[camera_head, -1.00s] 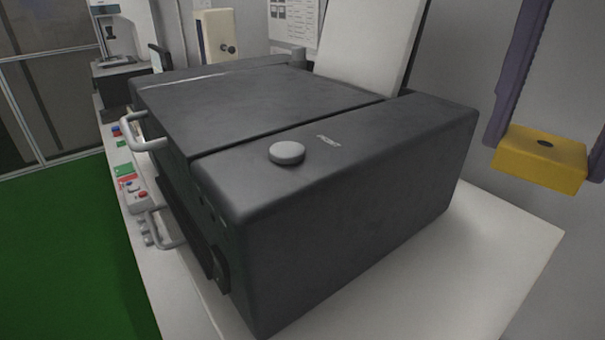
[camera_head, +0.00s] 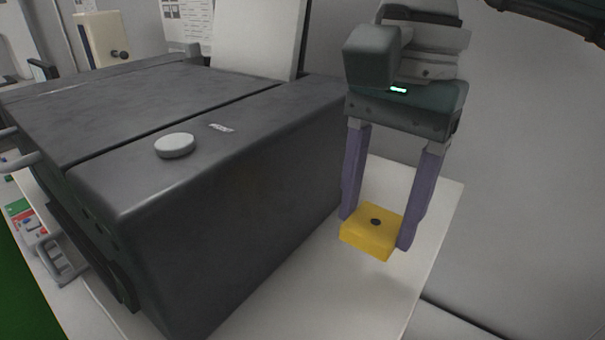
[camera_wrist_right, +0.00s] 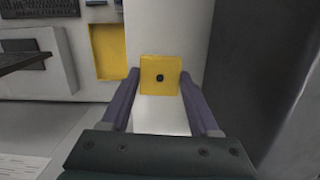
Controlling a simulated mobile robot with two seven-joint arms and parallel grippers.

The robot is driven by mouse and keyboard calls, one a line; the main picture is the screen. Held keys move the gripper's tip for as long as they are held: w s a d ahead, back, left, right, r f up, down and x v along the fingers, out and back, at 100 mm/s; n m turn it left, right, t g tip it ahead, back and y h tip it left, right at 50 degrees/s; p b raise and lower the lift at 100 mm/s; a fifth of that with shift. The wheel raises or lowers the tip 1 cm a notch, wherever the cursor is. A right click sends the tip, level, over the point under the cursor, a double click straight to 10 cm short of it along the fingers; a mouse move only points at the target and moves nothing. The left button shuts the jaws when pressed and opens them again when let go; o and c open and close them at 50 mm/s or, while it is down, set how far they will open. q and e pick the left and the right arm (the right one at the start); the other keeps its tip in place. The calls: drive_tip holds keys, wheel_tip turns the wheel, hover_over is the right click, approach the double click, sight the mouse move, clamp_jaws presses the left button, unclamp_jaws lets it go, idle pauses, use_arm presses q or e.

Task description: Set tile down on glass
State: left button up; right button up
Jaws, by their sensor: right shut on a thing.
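A yellow square tile (camera_head: 369,238) with a dark round spot in its middle is held flat by my right gripper (camera_head: 374,230), between its two long purple fingers. It hangs over the white tabletop, right of a big dark machine; the exact gap below cannot be told. In the right wrist view the tile (camera_wrist_right: 160,76) lies between the fingertips. No glass surface can be made out clearly in either view. My left gripper is not in view.
The dark machine (camera_head: 255,220) has a pale round knob (camera_head: 175,146) on top and an upright white panel (camera_head: 258,40) behind. The white tabletop (camera_head: 300,300) is bare beside it. A small control box (camera_head: 35,230) stands at left.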

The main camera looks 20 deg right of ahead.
sight(366, 274)
wheel_tip(366, 274, down, 2)
drive_tip(key=shift+f, duration=0.1)
wheel_tip(366, 274, down, 3)
drive_tip(key=shift+f+p, duration=0.1)
drive_tip(key=shift+p, duration=0.6)
drive_tip(key=shift+f, duration=0.35)
drive_tip(key=shift+f, duration=0.2)
drive_tip(key=o, duration=1.4)
drive_tip(key=shift+c, duration=0.2)
drive_tip(key=shift+r, duration=0.15)
